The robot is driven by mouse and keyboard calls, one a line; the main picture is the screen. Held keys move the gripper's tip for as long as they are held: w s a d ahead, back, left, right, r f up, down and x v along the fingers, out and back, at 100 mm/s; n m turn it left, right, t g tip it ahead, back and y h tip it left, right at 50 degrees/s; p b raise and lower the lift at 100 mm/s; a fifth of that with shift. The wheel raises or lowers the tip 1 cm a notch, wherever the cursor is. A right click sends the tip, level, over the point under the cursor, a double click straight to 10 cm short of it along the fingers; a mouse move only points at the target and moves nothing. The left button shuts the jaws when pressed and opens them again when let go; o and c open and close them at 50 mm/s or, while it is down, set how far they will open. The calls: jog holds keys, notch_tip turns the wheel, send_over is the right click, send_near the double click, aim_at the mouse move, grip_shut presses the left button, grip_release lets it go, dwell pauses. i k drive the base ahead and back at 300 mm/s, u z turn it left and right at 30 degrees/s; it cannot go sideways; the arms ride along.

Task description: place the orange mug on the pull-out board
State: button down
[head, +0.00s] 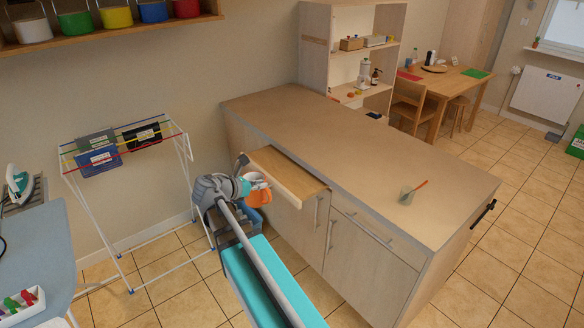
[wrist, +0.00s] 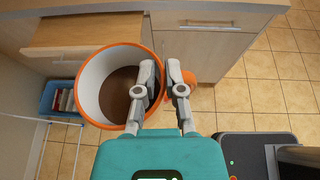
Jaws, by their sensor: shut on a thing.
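The orange mug (wrist: 86,72) is large in the wrist view, with an orange rim, a white inside and brown at its bottom. My gripper (wrist: 161,72) is shut on it at its right side, by the orange handle (wrist: 189,78); the exact contact is partly hidden. In the head view the mug (head: 259,194) is partly hidden behind my gripper (head: 247,184). The pull-out board (head: 290,174) sticks out from the counter. The board (wrist: 90,31) also shows beyond the mug in the wrist view. The mug is in front of the board, apart from it as far as I can tell.
A blue bin (wrist: 57,98) stands on the floor below. A drying rack (head: 125,150) stands at left. The board's visible top is clear.

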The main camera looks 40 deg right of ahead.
aim_at(290, 169)
jog(key=z, duration=0.6)
jog(key=i, duration=0.95)
jog(key=z, duration=0.05)
